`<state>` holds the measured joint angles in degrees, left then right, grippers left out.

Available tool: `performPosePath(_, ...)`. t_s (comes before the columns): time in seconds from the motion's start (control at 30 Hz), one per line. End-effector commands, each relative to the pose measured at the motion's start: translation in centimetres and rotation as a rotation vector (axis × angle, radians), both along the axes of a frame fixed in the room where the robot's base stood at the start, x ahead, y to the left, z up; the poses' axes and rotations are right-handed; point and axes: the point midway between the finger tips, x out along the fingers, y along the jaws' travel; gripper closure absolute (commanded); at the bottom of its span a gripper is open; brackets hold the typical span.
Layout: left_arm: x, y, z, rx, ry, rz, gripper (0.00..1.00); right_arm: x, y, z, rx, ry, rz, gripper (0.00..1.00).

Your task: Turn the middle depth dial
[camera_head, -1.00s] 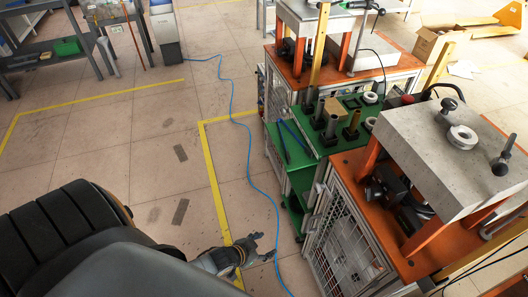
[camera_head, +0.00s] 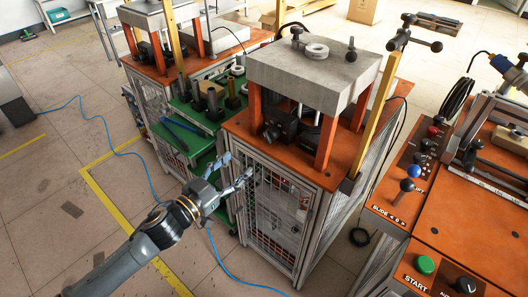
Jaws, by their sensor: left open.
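I cannot single out the middle depth dial with certainty. A black star-shaped handle (camera_head: 408,38) sits on top of the yellow post at the right of the near press. A small black knob (camera_head: 350,46) stands on the grey block (camera_head: 312,72) of that press. Another dark knob (camera_head: 465,285) is on the orange control panel at the bottom right. My left gripper (camera_head: 236,170) is open and empty, in front of the near press's mesh cabinet, well away from these knobs. I cannot tell whether it touches the mesh. My right gripper is out of view.
The orange-topped press cabinet (camera_head: 345,165) stands close to my left gripper. A green shelf (camera_head: 195,120) with dark cylinders is beside it. The control panel (camera_head: 400,195) with coloured levers is at the right. A blue cable (camera_head: 118,152) lies on open floor at left.

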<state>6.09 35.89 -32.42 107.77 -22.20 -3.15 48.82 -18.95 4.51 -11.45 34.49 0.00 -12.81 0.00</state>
Motion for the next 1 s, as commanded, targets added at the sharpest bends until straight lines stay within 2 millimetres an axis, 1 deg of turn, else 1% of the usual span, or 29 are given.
performPosePath(0.17,2.4,-1.6,0.3,-0.001,-0.002,0.002,0.42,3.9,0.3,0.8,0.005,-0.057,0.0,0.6)
performPosePath(0.2,3.2,-2.0,0.3,-0.001,-0.002,0.003,0.42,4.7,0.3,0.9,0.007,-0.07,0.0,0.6)
performPosePath(0.3,5.0,-3.3,0.3,-0.001,-0.001,0.003,0.42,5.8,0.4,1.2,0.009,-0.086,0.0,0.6)
performPosePath(0.37,6.1,-4.0,0.3,-0.001,0.0,0.002,0.42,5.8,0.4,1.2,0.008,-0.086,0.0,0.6)
performPosePath(0.47,7.8,-5.1,0.2,-0.001,0.0,0.003,0.42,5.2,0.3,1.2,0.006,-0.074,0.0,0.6)
performPosePath(0.63,9.9,-6.5,0.1,0.0,0.001,0.003,0.42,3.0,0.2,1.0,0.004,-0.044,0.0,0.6)
performPosePath(0.7,10.4,-6.9,0.0,0.0,0.002,0.003,0.42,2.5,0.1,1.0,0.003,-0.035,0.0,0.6)
performPosePath(0.77,10.7,-7.1,0.1,0.0,0.002,0.002,0.42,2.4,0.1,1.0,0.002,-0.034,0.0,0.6)
performPosePath(1.0,11.0,-7.3,0.0,0.0,0.003,0.002,0.42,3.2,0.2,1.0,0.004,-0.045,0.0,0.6)
